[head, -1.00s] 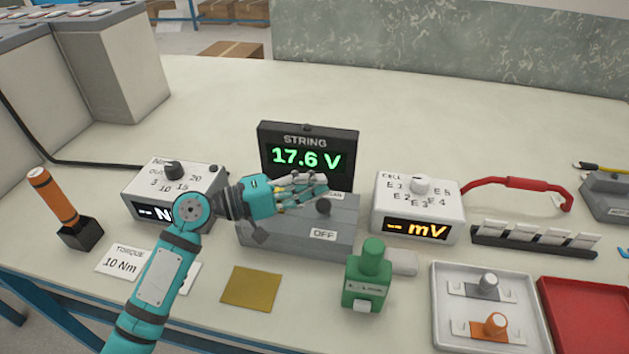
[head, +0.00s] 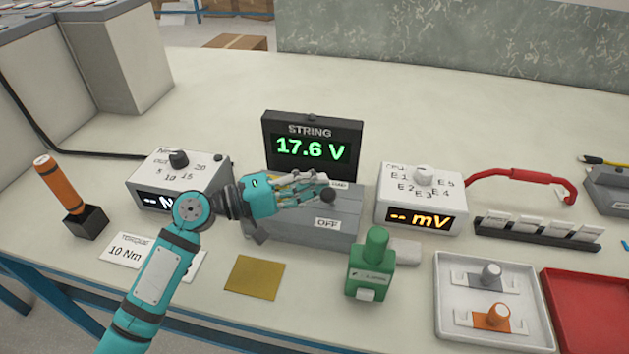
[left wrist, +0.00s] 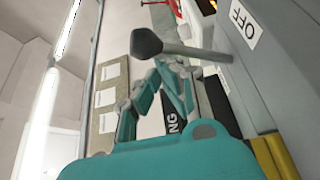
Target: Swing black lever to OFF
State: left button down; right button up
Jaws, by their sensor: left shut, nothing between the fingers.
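The black lever's round knob (head: 328,194) stands over the grey switch box (head: 290,224) in front of the STRING display (head: 311,146), which reads 17.6 V. The OFF label (head: 327,224) is on the box below the knob. My left gripper (head: 322,184) is shut and empty, with its fingertips right beside the knob, behind it. In the left wrist view the lever (left wrist: 148,44) crosses close over the fingers (left wrist: 165,85), and the OFF label (left wrist: 244,22) shows at the upper right. I cannot tell whether fingers and lever touch. My right gripper is not in view.
The torque box (head: 180,181) stands left of the switch box, under my forearm. The cell meter (head: 420,195) stands to the right, and a green device (head: 371,265) in front. A gold pad (head: 255,277) lies near the front edge. The table behind the display is clear.

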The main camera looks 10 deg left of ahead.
pick_arm(q)
jog(key=shift+s+d+f, duration=0.1)
jog(key=shift+s+f, duration=0.05)
jog(key=v, duration=1.2)
